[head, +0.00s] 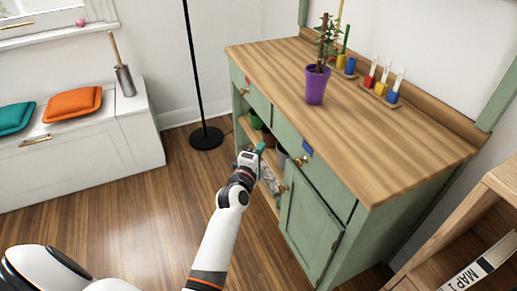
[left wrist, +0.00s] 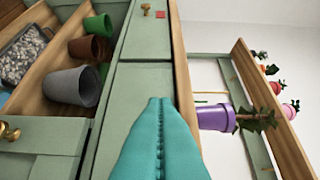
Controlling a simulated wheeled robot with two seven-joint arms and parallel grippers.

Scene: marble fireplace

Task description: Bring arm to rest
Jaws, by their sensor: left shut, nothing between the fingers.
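My left arm reaches in from the bottom of the head view. My left gripper (head: 261,147) has teal fingers and is in front of the green wooden cabinet (head: 310,220), near its drawers and open shelf. In the left wrist view the teal fingers (left wrist: 160,102) are pressed together with nothing between them, pointing at a drawer front. I cannot tell from these views whether they touch it. My right gripper is not in view.
A purple pot (head: 316,85) with a plant stands on the cabinet top. A grey pot (left wrist: 72,86) sits on the open shelf. A lamp base (head: 206,138) stands behind left. A wooden shelf unit (head: 490,215) is at right. The floor at left is clear.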

